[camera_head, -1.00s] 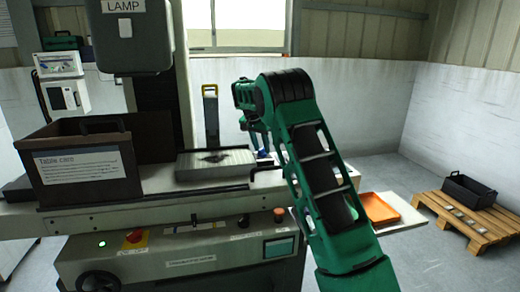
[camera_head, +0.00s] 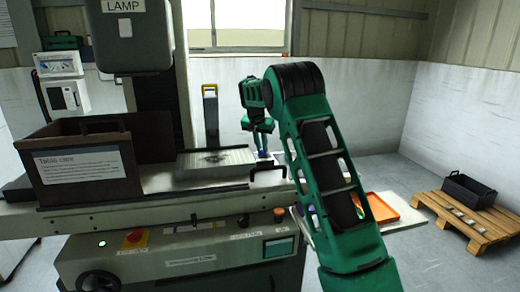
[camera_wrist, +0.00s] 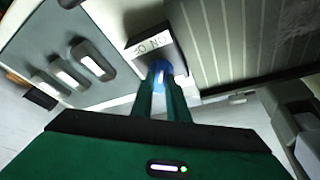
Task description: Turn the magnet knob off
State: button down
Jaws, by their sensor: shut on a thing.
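The magnet knob is blue and shows in the wrist view (camera_wrist: 158,72) between my fingertips. It sits on a small grey block (camera_wrist: 172,50) whose face carries ON and OFF lettering. My gripper (camera_wrist: 160,84) is shut on the knob from both sides, and its fingers hide part of it. In the head view my gripper (camera_head: 262,143) points down at the right end of the grey magnetic chuck (camera_head: 215,165). The knob is small and mostly hidden there. The chuck's ribbed top fills the upper right of the wrist view (camera_wrist: 235,40). The knob's exact pointing direction is unclear.
A brown Table care bin (camera_head: 140,160) stands left of the chuck. A black bent handle (camera_head: 268,171) juts out at the machine's front, below my wrist. A yellow-topped post (camera_head: 210,108) stands behind the chuck. An orange tray (camera_head: 382,208) and a wooden pallet (camera_head: 465,235) lie at right.

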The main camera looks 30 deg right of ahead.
jog(key=n, duration=0.1)
jog(key=n+t+y, duration=0.1)
jog(key=n, duration=0.1)
jog(key=shift+r+n, duration=0.2)
jog(key=shift+n, duration=0.1)
jog(key=n, duration=0.2)
jog(key=n+y, duration=0.1)
jog(key=n, duration=0.1)
jog(key=shift+d+n+t+y, duration=0.2)
jog(key=shift+n+t+y, duration=0.1)
jog(key=shift+t, duration=0.1)
jog(key=n+y, duration=0.1)
jog(key=n, duration=0.2)
jog(key=shift+d+n+y, duration=0.1)
jog(key=shift+n+y, duration=0.2)
jog(key=shift+w+d+n+g+y, duration=0.15)
jog(key=shift+n+y, duration=0.15)
jog(key=shift+n, duration=0.65)
jog(key=shift+s+n+g+y, duration=0.15)
jog(key=shift+n+y, duration=0.15)
jog(key=shift+n, duration=0.65)
jog(key=shift+w, duration=0.1)
jog(key=c, duration=1.8)
grip_release()
jog(key=shift+o, duration=0.4)
jog(key=shift+f, duration=0.1)
